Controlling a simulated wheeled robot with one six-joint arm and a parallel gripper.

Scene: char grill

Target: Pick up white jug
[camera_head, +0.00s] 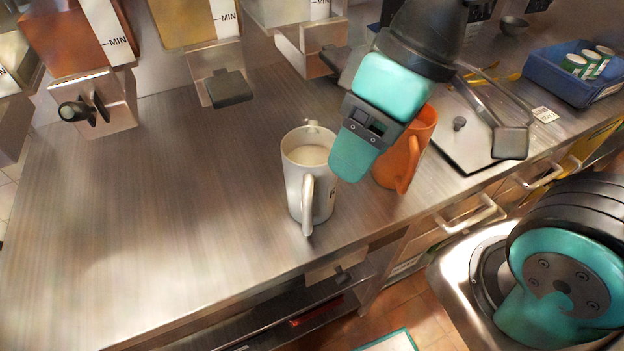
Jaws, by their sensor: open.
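The white jug (295,182) stands upright on the steel counter, near its front edge. Its handle faces the front, and it holds pale contents. My gripper (350,157) comes down from the top right, with its teal end just right of the jug's upper part in the picture. It is open and holds nothing that I can see. Its fingers overlap in this view, and I cannot tell whether they touch the jug.
An orange jug (420,132) stands close behind my gripper, on the right. Dispensers with spouts (228,88) hang along the back. A blue bin (566,88) with cups stands at the far right. The steel counter (150,200) is clear on the left.

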